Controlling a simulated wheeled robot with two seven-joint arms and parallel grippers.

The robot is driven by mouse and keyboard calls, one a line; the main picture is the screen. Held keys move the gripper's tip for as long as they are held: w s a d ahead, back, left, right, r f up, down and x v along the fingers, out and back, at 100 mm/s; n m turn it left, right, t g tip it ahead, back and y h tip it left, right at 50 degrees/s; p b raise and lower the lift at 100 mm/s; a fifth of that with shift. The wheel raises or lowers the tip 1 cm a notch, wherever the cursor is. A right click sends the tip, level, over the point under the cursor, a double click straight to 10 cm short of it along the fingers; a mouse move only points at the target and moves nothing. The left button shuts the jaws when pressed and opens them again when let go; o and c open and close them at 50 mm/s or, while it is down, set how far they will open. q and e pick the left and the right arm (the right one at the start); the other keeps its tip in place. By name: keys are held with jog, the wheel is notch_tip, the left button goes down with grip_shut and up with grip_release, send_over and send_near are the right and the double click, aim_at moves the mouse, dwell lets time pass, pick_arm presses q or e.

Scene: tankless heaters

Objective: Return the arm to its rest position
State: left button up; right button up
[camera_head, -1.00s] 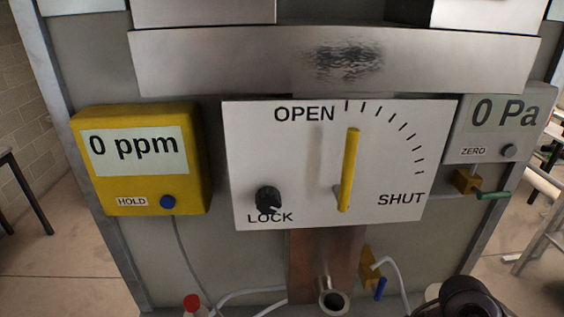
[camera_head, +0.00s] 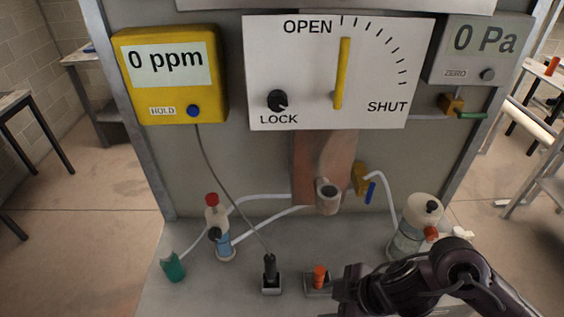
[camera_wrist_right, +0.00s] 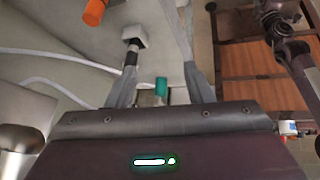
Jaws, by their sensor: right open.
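My right arm (camera_head: 440,281) comes in from the lower right in the head view, its front end low over the bench top, just right of an orange-capped item (camera_head: 319,278). In the right wrist view my right gripper (camera_wrist_right: 160,75) is open, with nothing between its fingers. The orange cap (camera_wrist_right: 95,11) shows beyond it there, at the upper left. A dark jointed arm part (camera_wrist_right: 280,25), seemingly my left arm, shows at the upper right of that view. I cannot make out a left gripper. No left arm shows in the head view.
A panel (camera_head: 340,70) carries a yellow lever (camera_head: 343,75) pointing up. A yellow meter (camera_head: 170,75) reads 0 ppm; a grey gauge (camera_head: 480,50) reads 0 Pa. Bottles (camera_head: 218,230) (camera_head: 415,228), a black plug (camera_head: 270,275) and tubing crowd the bench (camera_head: 200,295).

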jog(key=w+r+m+t+h, duration=0.2)
jog(key=w+r+m+t, duration=0.2)
jog(key=w+m+t, duration=0.15)
jog(key=s+d+f+m+g+h, duration=0.45)
jog(key=s+d+f+m, duration=0.3)
jog(key=s+d, duration=0.25)
notch_tip(320, 180, down, 31)
jog(key=s+g+b, duration=0.2)
jog(key=b, duration=0.1)
pick_arm(q)
jog(key=f, duration=0.1)
jog(key=f+b, duration=0.1)
jog(key=f, duration=0.2)
jog(key=shift+s+f+b, duration=0.3)
jog(key=shift+f+b, duration=0.05)
pick_arm(e)
jog(key=s+d+f+g, duration=0.1)
jog(key=s+d+f, duration=0.2)
jog(key=s+f, duration=1.6)
jog(key=shift+d+f+y, duration=0.15)
jog(key=shift+f+y, duration=0.2)
